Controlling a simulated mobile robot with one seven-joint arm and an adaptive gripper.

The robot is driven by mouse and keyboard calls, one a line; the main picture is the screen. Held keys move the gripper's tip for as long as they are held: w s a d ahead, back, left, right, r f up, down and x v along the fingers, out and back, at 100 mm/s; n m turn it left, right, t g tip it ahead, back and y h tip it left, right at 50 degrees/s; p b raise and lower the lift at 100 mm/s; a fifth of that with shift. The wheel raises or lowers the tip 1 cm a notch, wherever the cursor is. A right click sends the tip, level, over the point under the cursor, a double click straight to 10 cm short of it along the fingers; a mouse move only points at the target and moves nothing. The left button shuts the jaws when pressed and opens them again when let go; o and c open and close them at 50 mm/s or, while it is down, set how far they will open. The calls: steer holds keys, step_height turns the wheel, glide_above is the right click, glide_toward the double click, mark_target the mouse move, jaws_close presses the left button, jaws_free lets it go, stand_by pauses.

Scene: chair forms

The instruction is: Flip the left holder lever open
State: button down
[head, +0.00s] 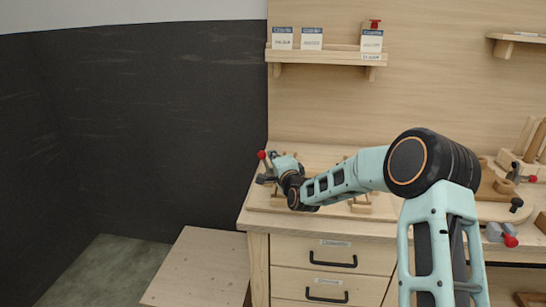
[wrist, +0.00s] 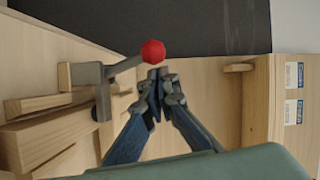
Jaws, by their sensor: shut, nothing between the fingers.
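The left holder lever is a grey metal arm with a red ball knob (wrist: 153,52), seen in the wrist view left of centre. Its grey clamp body (wrist: 102,90) is on a wooden holder (wrist: 50,135). In the head view the red knob (head: 262,155) shows at the left end of the workbench. My gripper (wrist: 162,73) is shut and empty, its fingertips close beside the knob. I cannot tell whether they touch it. In the head view my gripper (head: 270,172) is at the bench's left end, and my arm hides part of the holder.
A wall shelf (head: 325,57) with small cards is above the bench. Another lever with a red knob (head: 532,179) is at the right. A low wooden surface (head: 195,265) stands left of the drawers (head: 335,255). Free space lies left of the bench, before the dark wall (head: 160,120).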

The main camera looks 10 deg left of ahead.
mark_target(262, 154)
steer(key=shift+a+r+n, duration=0.1)
steer(key=shift+a+n, duration=0.35)
steer(key=shift+n, duration=0.05)
steer(key=shift+a+n+g+h, duration=0.3)
steer(key=shift+a+n+h, duration=0.1)
steer(key=shift+a+n, duration=0.25)
steer(key=shift+a+r+n+g+h, duration=0.1)
steer(key=shift+a+n+g+h, duration=0.25)
steer(key=shift+a+n, duration=0.35)
steer(key=a+f+n+h+p, duration=0.2)
steer(key=p, duration=0.2)
steer(key=a+f+n+g+h+p, duration=0.1)
steer(key=a+f+n+h+p, duration=0.1)
steer(key=p, duration=0.3)
steer(key=shift+w+a+f+n+p, duration=0.15)
steer(key=shift+a+n+p, duration=0.15)
steer(key=shift+n, duration=0.35)
steer(key=shift+a+f, duration=0.2)
steer(key=shift+f, duration=0.2)
